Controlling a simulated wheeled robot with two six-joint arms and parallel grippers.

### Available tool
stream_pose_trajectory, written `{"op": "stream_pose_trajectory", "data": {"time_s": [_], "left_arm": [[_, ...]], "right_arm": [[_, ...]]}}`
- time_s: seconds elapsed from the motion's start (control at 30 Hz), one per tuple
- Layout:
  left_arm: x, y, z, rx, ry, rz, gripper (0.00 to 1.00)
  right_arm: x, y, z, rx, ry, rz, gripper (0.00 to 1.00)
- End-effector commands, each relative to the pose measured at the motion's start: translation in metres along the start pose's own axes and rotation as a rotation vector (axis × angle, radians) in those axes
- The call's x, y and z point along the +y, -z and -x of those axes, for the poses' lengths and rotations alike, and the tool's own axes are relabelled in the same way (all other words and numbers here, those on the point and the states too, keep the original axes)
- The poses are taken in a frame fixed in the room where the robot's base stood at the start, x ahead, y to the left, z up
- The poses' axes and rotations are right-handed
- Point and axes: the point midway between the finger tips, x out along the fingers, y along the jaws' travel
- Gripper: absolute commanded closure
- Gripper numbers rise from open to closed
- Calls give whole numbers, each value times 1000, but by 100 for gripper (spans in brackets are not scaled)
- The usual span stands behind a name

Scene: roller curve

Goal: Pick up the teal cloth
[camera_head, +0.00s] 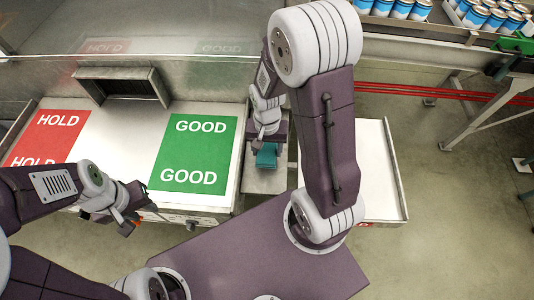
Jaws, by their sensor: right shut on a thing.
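The teal cloth (266,159) is a small folded-looking piece at the narrow grey surface between the green GOOD panel and the white tray. My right gripper (267,148) points down over it and is shut on it. The gripper and wrist hide the cloth's upper part, and I cannot tell whether the cloth touches the surface. My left gripper (134,213) hangs in front of the white table, to the left, away from the cloth. Its fingers are too small and dark to tell whether they are open.
The white table (118,140) carries a red HOLD panel (50,137) and a green GOOD panel (195,152). A white tray (372,165) lies right of my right arm. Blue-and-white cans (402,8) stand on the conveyor at the top right.

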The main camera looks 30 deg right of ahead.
Motion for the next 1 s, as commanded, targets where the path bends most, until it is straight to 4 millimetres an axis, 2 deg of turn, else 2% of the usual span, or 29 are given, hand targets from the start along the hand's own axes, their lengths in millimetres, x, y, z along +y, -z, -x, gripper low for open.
{"op": "stream_pose_trajectory", "data": {"time_s": [0.03,0.4,0.5,0.67,0.9,0.93,1.0], "left_arm": [[0,0,-1,0,0,0,64],[0,0,-3,0,0,0,64],[0,0,-3,0,0,0,64],[0,0,-3,0,0,0,64],[0,0,-3,0,0,0,64],[0,0,-3,0,0,0,64],[0,0,-3,0,0,0,64]], "right_arm": [[-2,-4,9,5,3,4,81],[-25,-86,59,3,3,9,81],[-29,-101,68,2,3,7,81],[-31,-112,74,0,1,2,81],[-31,-113,74,0,0,0,81],[-31,-113,74,0,0,0,45],[-31,-113,74,0,0,0,64]]}}
